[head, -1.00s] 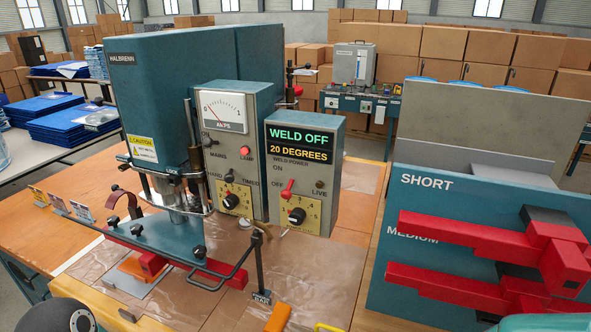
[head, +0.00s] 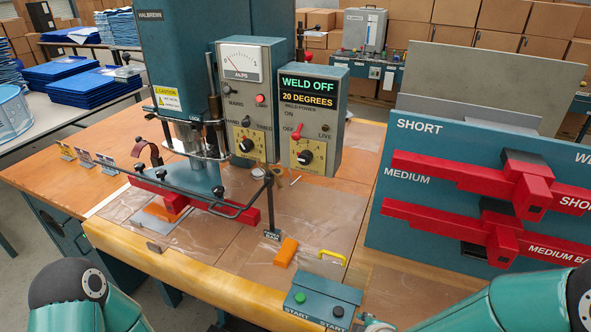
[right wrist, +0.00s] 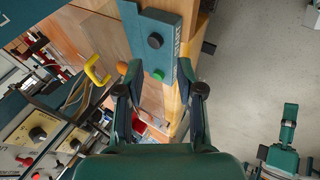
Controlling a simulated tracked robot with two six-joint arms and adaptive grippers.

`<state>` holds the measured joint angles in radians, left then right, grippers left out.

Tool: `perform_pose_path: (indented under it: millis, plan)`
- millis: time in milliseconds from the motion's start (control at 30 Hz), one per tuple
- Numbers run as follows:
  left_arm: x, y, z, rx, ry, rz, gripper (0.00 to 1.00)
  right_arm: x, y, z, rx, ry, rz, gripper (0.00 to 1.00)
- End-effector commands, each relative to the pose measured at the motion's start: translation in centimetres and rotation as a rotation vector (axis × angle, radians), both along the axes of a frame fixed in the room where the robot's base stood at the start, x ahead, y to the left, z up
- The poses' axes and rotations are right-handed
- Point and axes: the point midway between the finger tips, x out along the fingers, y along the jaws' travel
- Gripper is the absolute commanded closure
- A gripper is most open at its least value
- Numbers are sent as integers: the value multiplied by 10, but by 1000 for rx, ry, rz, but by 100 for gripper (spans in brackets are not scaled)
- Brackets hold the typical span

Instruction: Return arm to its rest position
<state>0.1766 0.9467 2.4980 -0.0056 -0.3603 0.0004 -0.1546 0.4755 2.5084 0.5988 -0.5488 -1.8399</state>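My right arm (head: 520,303) enters the head view at the lower right. My right gripper (right wrist: 160,78) is open and empty in the right wrist view, its two fingers apart. Beyond them is the start box (right wrist: 152,35) with its dark and green buttons; I cannot tell a contact. The same start box (head: 322,302) stands at the bench's front edge in the head view. My left arm (head: 75,295) shows at the lower left of the head view; its gripper is out of the picture.
The welding machine (head: 181,60) stands on the bench; its panel reads WELD OFF, 20 DEGREES. A red bar (head: 150,188) lies under its head. A rack (head: 400,230) with red bars stands right. An orange block (head: 286,252) and yellow handle (head: 332,257) lie near the front.

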Motion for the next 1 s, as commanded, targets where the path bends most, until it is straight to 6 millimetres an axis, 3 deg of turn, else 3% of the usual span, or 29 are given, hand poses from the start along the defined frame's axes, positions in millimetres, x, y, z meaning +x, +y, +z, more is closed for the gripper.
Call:
perform_pose_path:
  millis: [267, 400, 600, 733, 1000]
  plan:
    - [0, 0, 0, 0, 1, 0, 60, -38, -21, -81, 38, 205, -54, 63]
    - [0, 0, 0, 0, 1, 0, 60, -69, -21, -122, 158, 342, -193, 63]
    - [0, 0, 0, 0, 1, 0, 60, -118, -6, -166, 384, 557, -514, 63]
    - [0, 0, 0, 0, 1, 0, 60, -138, 8, -176, 515, 671, -761, 63]
    - [0, 0, 0, 0, 1, 0, 60, -145, 20, -173, 673, 768, -1166, 63]
